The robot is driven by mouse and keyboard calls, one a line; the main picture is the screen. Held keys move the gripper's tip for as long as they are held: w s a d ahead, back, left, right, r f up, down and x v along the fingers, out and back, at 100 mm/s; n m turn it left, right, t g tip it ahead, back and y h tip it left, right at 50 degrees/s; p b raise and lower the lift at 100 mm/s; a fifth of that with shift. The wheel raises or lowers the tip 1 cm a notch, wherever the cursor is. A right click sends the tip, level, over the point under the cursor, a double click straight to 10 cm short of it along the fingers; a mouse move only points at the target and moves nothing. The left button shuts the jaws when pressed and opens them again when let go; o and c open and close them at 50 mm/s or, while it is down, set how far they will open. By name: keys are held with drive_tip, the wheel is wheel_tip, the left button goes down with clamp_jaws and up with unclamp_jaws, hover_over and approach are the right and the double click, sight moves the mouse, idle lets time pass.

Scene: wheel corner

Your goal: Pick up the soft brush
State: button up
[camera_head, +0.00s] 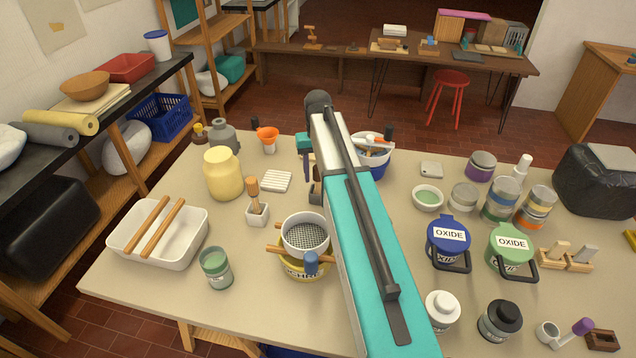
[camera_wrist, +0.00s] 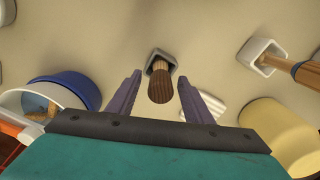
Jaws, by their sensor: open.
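In the wrist view my gripper (camera_wrist: 159,78) is open, with its two purple fingers apart. A second brush (camera_wrist: 308,72) with a wooden shaft stands in another holder (camera_wrist: 251,47) at the right. In the head view this second brush (camera_head: 253,187) stands in its white holder (camera_head: 257,215), left of my arm. No label shows which brush is the soft one.
A yellow jar (camera_head: 223,172) and a white ridged slab (camera_head: 271,181) stand near the second brush. A sieve (camera_head: 305,236) sits on a yellow pot, near my arm. A blue and white bucket (camera_head: 377,166) stands right of my gripper.

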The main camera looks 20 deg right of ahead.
sight(318, 179)
drive_tip(key=shift+f+p, duration=0.5)
drive_tip(key=shift+f, duration=1.2)
drive_tip(key=c, duration=1.1)
drive_tip(key=shift+r, duration=0.15)
drive_tip(key=shift+r+b, duration=1.4)
drive_tip(key=shift+r, duration=3.5)
